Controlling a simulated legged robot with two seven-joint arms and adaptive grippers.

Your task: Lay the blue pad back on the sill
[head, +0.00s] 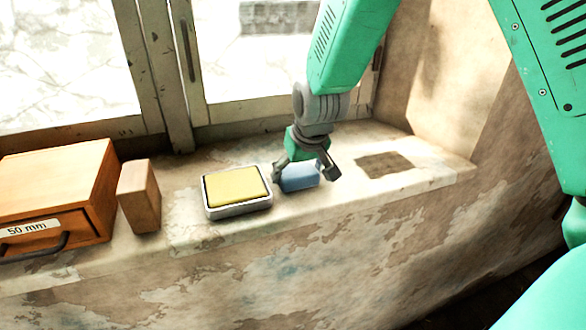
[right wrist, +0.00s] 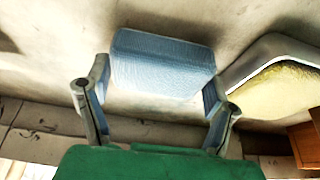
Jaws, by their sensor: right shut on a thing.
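The blue pad (head: 300,178) is a small light-blue block at the sill, just right of the tin with the yellow sponge. My right gripper (head: 306,173) reaches down from above with one finger at each end of the pad and is shut on it. In the right wrist view the blue pad (right wrist: 162,62) spans between the fingers (right wrist: 160,100). The pad is at or very close to the sill (head: 235,232); I cannot tell if it touches. My left gripper is out of view.
The grey tin with a yellow top (head: 236,188) stands close left of the pad. A wooden block (head: 139,196) and an orange drawer box (head: 60,190) stand further left. A dark square patch (head: 384,164) lies on the free sill to the right. The window frame (head: 176,80) is behind.

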